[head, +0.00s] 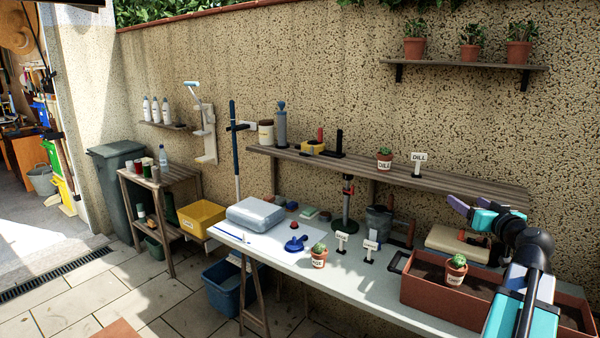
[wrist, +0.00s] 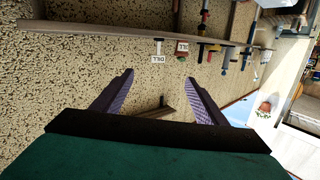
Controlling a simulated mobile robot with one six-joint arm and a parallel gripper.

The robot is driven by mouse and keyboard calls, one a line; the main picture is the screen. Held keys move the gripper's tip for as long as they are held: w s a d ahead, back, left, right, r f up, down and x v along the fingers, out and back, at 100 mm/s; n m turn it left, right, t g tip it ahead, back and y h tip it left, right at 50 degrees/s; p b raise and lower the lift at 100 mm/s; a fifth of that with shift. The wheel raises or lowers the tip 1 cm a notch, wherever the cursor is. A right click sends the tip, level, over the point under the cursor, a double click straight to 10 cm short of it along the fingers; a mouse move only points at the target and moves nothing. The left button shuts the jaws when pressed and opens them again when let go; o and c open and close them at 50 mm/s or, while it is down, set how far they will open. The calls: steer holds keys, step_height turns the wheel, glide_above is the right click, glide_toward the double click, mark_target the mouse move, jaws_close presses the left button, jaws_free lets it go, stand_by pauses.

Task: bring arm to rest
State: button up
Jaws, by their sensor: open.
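My gripper (head: 466,205) is at the right in the head view, raised above the white table (head: 350,290) and in front of the pebbled wall. Its fingers point left and toward the wall. In the wrist view my gripper (wrist: 160,90) has its two purple fingers spread wide, with nothing between them. The wrist picture is turned over, so the wall shelf and its labels appear upside down beyond the fingertips. My arm comes in from the lower right of the head view.
A brown planter box (head: 425,300) holding soil and a potted succulent (head: 456,270) stands below my arm. A wooden shelf (head: 450,183) with a DILL sign (head: 419,160) runs along the wall close to my gripper.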

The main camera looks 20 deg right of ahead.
steer(key=w+a+f+n+g+y+b, duration=0.1)
steer(key=w+a+f+y, duration=0.1)
steer(key=w+a+f, duration=0.45)
steer(key=w+a+f+n+g+y+b, duration=0.15)
steer(key=w+a+f, duration=0.25)
steer(key=a+f, duration=0.6)
steer(key=w+a+f+n+g+y, duration=0.1)
steer(key=w+a+f+y, duration=0.3)
steer(key=f, duration=0.8)
steer(key=s+a+f+n+g+y+b, duration=0.2)
steer(key=a+f+g, duration=0.3)
steer(key=a+f, duration=1.85)
steer(key=s+a+f+n+g+b, duration=0.1)
steer(key=s+a+f+g, duration=0.3)
steer(key=s+a+f, duration=0.55)
steer(key=s+a+f+n+g+b, duration=0.15)
steer(key=s+a+f+g, duration=0.4)
steer(key=s+f, duration=0.7)
steer(key=s+a+f+g+h, duration=0.1)
steer(key=s+a+f+h, duration=0.1)
steer(key=s+f, duration=0.65)
steer(key=s+d+r+m+g+h, duration=0.2)
steer(key=s+d+m, duration=0.1)
steer(key=s+d, duration=0.3)
steer(key=shift+s+b, duration=0.4)
steer(key=shift+s, duration=0.5)
